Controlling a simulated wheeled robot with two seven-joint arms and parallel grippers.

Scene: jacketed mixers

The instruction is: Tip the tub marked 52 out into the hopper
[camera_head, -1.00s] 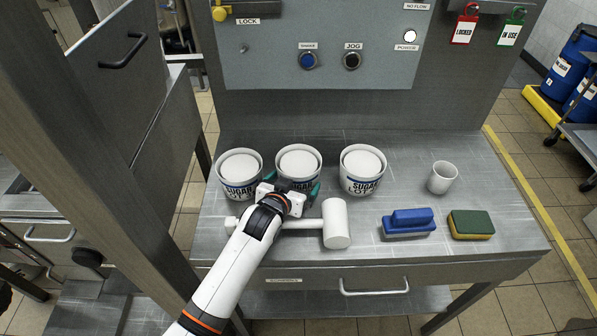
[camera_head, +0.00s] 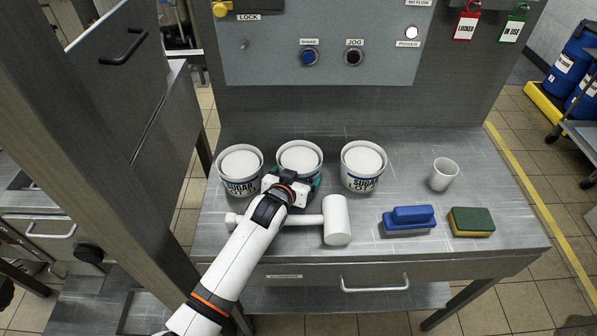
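Three white tubs with blue bands and sugar lot labels stand upright in a row on the steel bench: left tub (camera_head: 241,161), middle tub (camera_head: 300,157) and right tub (camera_head: 363,163). Each shows a pale, flat top surface. Their lot numbers are too small or covered to read, so I cannot tell which is 52. My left gripper (camera_head: 301,183) is at the front of the middle tub and hides its label. One teal fingertip shows at that tub's lower right; the other is hidden, so its grip is unclear. My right gripper is not in view. I cannot identify the hopper.
A white mallet (camera_head: 336,220) lies in front of the tubs, its handle passing under my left arm. A blue-handled brush (camera_head: 408,221), a sponge (camera_head: 471,222) and a white cup (camera_head: 443,174) stand to the right. A control panel (camera_head: 330,50) rises behind. A steel post (camera_head: 90,150) stands left.

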